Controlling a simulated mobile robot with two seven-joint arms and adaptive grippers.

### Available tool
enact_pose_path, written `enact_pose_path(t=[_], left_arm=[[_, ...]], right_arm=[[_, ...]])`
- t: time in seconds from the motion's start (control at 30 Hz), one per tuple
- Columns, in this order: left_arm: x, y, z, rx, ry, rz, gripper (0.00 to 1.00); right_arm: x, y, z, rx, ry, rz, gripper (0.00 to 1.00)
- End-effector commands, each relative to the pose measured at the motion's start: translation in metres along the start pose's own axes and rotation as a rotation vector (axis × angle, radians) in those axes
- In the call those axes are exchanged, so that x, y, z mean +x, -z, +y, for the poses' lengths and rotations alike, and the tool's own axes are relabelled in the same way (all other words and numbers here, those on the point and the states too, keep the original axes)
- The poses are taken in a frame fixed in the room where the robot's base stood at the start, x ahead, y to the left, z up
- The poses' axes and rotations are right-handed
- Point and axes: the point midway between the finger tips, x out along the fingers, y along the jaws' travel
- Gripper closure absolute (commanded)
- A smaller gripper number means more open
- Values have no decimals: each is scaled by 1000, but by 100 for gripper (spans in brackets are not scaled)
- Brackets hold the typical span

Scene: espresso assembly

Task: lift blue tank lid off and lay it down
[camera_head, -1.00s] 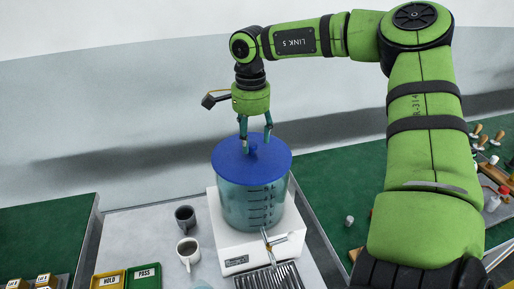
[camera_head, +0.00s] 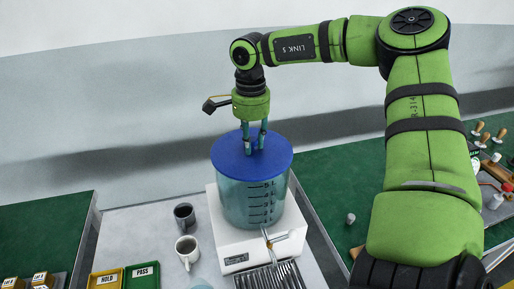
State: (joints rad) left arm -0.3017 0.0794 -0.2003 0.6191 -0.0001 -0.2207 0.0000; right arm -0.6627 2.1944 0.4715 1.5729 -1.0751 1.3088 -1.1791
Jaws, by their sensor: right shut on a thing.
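The blue lid (camera_head: 228,162) is a round disc lying on top of the clear tank (camera_head: 252,205) with dark level marks. The tank stands on the white espresso machine (camera_head: 240,243). My right gripper (camera_head: 255,149) points straight down at the middle of the lid, its fingers shut on the lid's knob, which the fingers mostly hide. The lid looks level and seated on the tank rim; I cannot tell whether any gap lies under it. My left gripper is not in view.
A dark cup (camera_head: 184,215) and a light cup (camera_head: 187,250) stand left of the machine. A yellow HOLD tray (camera_head: 106,278) and a green PASS tray (camera_head: 142,276) lie at front left. A small grey piece (camera_head: 350,218) sits on the right green mat (camera_head: 335,190). Grey counter left of the cups is clear.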

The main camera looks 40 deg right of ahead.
Motion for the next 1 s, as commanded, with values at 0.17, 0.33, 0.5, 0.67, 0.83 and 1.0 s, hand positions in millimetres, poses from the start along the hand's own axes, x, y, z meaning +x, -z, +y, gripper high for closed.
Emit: enact_pose_path(t=[0.17, 0.33, 0.5, 0.67, 0.83, 1.0], left_arm=[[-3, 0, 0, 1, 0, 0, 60], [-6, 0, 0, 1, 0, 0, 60], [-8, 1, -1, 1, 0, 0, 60], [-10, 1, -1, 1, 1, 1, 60], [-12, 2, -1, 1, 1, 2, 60], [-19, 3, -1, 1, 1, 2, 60]], right_arm=[[-6, 0, 0, 0, 2, 1, 100], [-12, 0, 0, 0, 1, 1, 100], [-16, 0, 0, 0, 1, 0, 100], [-20, 0, 0, 0, 0, 0, 100], [-23, 0, 0, 0, 1, 0, 100], [-35, 0, 0, 0, 2, 1, 100]])
